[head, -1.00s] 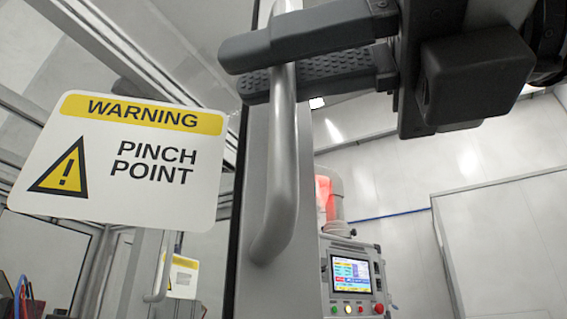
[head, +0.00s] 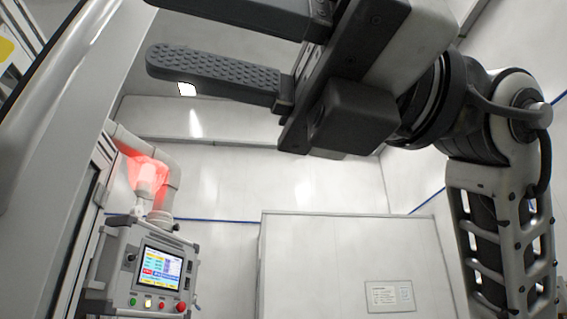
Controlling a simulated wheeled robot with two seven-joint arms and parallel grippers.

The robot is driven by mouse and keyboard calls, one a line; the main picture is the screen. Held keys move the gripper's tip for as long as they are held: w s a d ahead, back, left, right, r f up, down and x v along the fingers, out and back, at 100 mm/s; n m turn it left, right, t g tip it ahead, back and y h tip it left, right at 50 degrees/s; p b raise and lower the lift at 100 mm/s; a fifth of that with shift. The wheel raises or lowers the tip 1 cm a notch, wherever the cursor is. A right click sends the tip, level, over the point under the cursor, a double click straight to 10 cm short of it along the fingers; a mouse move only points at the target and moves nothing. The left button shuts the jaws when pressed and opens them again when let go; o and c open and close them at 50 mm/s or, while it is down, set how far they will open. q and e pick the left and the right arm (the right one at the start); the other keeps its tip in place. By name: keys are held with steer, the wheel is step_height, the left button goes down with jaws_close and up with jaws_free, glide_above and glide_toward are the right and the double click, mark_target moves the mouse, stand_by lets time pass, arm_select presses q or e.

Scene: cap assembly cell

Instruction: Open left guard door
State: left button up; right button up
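The grey frame of the guard door (head: 75,130) runs steeply along the left edge of the head view, with a dark strip beside it. A yellow corner of its warning sign (head: 6,46) shows at the far left. I cannot clearly make out the door's handle. My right gripper (head: 158,30) comes in from the right at the top, with its two dark fingers apart and nothing between them. Its upper finger is partly cut off by the picture's top edge. The fingertips point left towards the door frame. My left gripper is not in view.
A control panel (head: 160,270) with a lit screen and buttons stands at the lower left. Behind it is a white robot arm (head: 165,180) with a red glow. A large pale cabinet (head: 345,260) fills the lower middle, before white walls.

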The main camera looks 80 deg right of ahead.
steer(key=v, duration=1)
steer(key=shift+s+d, duration=0.15)
steer(key=shift+s, duration=0.2)
